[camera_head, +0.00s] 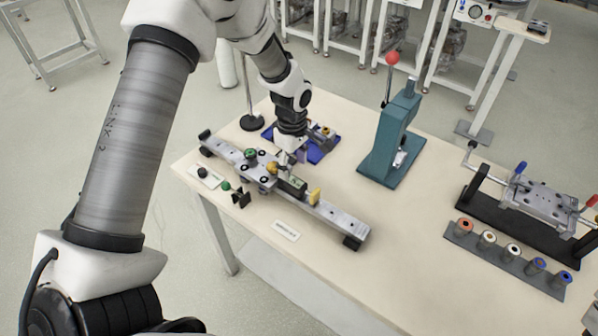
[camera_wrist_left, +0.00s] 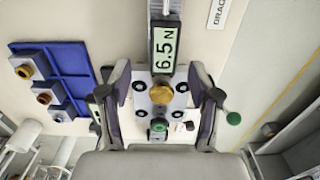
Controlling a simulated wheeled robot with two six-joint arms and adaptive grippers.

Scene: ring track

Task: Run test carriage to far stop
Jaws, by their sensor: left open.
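The test rail (camera_head: 338,217) lies diagonally on the table, with black feet at its ends. The carriage (camera_head: 262,178), a light plate with a green knob and a brass-coloured knob, sits on it; the carriage also shows in the left wrist view (camera_wrist_left: 176,104). Beside the carriage, along the rail, is a force display (camera_head: 292,186); it reads 6.5 N in the left wrist view (camera_wrist_left: 164,52). A yellow marker (camera_head: 315,196) stands farther along the rail. My left gripper (camera_head: 290,156) is over the carriage, its open fingers on either side of it (camera_wrist_left: 160,72); contact is unclear. My right gripper is out of view.
A blue tray (camera_head: 322,155) with small blocks lies behind the rail. A teal press (camera_head: 392,145) with a red-knobbed lever stands right of it. A cranked fixture (camera_head: 545,203) and a row of rollers (camera_head: 513,262) are at far right.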

